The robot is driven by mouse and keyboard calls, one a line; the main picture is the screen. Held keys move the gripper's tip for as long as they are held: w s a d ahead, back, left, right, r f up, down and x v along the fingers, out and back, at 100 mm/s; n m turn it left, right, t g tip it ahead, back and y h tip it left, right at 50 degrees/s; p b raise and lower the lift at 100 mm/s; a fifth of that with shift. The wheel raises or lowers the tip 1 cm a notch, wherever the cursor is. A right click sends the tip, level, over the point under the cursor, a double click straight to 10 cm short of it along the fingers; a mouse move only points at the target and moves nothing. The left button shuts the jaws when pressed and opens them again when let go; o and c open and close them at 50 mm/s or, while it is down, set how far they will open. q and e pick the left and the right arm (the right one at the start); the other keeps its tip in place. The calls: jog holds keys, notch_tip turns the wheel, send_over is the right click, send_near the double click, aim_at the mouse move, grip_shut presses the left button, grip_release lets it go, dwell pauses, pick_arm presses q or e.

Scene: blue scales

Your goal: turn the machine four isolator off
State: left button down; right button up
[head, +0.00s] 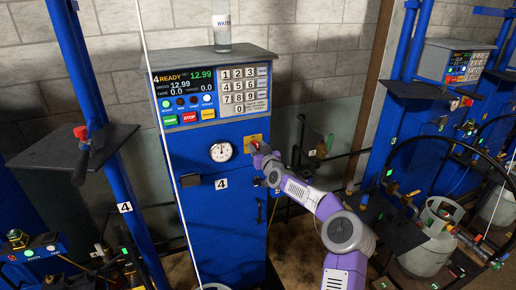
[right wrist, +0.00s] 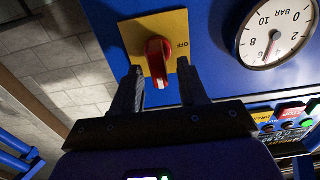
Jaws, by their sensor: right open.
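The machine four isolator is a red rotary knob (right wrist: 157,62) on a yellow plate (right wrist: 173,25) marked OFF. In the right wrist view its grip runs roughly up and down the picture. In the head view the yellow plate (head: 248,140) is on the front of the blue machine four cabinet (head: 229,240), right of the gauge, and my gripper partly covers it. My right gripper (head: 259,150) is open in front of the plate. In the right wrist view its fingers (right wrist: 160,72) are on either side of the knob, with visible gaps. My left gripper is not in view.
A pressure gauge (right wrist: 274,32) is beside the plate. Above are the display and keypad (head: 243,90), with green, red and yellow buttons (head: 190,117) at lower left. A water bottle (head: 221,28) stands on top. Another blue machine and a grey gas cylinder (head: 428,252) are at right.

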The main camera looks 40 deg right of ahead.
grip_shut()
dwell(0.4)
jog(key=n+b, duration=0.2)
jog(key=shift+a+b, duration=0.15)
jog(key=shift+b, duration=0.15)
jog(key=shift+w+a+f+n+b, duration=0.15)
jog(key=shift+n+b, duration=1.3)
jog(key=shift+n, duration=1.2)
jog(key=shift+s+a+f+n+b, duration=0.1)
jog(key=shift+a+f+n+b, duration=0.1)
jog(key=shift+n+b, duration=1.9)
jog(key=shift+w+a+f+n+b, duration=0.15)
jog(key=shift+n+b, duration=0.65)
jog(key=shift+n, duration=2.45)
